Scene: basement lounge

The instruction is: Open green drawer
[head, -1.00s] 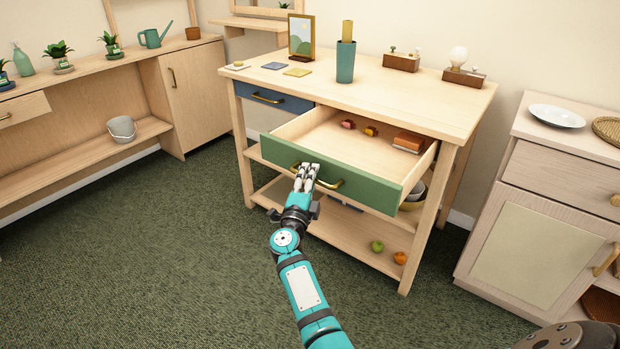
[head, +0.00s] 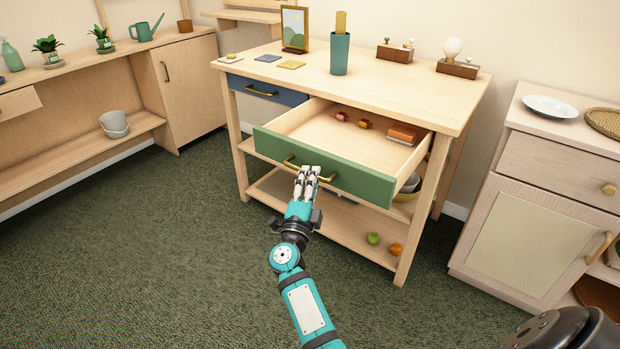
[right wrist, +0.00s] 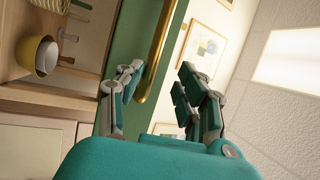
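The green drawer (head: 352,177) in the wooden table is pulled well out, its inside showing from above. Its brass bar handle (head: 327,179) is on the green front. My right gripper (head: 307,175) is at the middle of this handle. In the right wrist view, the two finger sides of the right gripper (right wrist: 160,92) stand apart, with the brass handle (right wrist: 159,50) running between them near the tips. A gap shows beside the handle, so the fingers do not look clamped on it. My left gripper is out of view.
Small pink and yellow items and an orange-brown box (head: 403,134) lie in the drawer. A blue drawer (head: 265,92) beside it is shut. A teal cup (head: 340,55) stands on the tabletop. A pale cabinet (head: 530,210) stands at right. Carpet in front is clear.

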